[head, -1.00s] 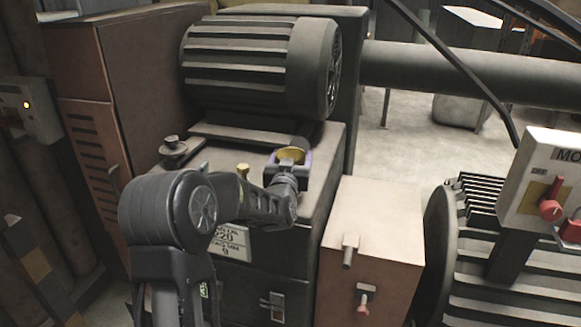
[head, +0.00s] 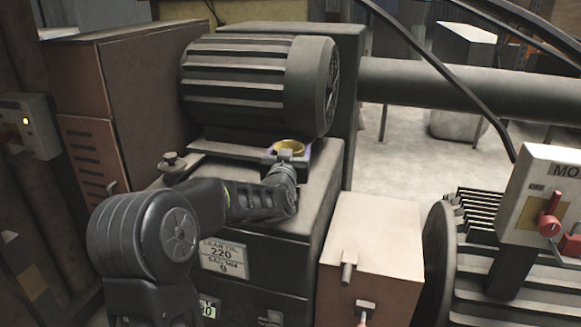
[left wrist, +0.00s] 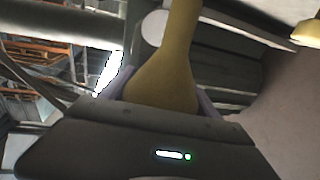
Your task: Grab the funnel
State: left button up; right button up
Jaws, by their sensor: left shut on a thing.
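The yellow funnel (head: 289,147) shows in the head view as a yellow rim on top of the dark gearbox, beside the foot of the ribbed motor. My left gripper (head: 287,155) is around it, and the gripper and wrist hide most of its body. In the left wrist view the funnel (left wrist: 165,80) sits between the purple-grey fingers, its narrow part towards the top of the picture. My left gripper (left wrist: 163,98) is shut on it. I cannot tell whether the funnel still touches the gearbox. My right gripper is in neither view.
The ribbed motor (head: 245,85) stands right behind the gripper. A dark breather cap (head: 172,161) stands on the gearbox (head: 228,285) to the left. A pale box with a tap (head: 370,240) stands to the right. A control box with a red knob (head: 543,200) is at far right.

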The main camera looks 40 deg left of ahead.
aim_at(290, 141)
pick_arm(q)
jog(key=shift+r, duration=1.45)
jog(key=shift+r, duration=0.1)
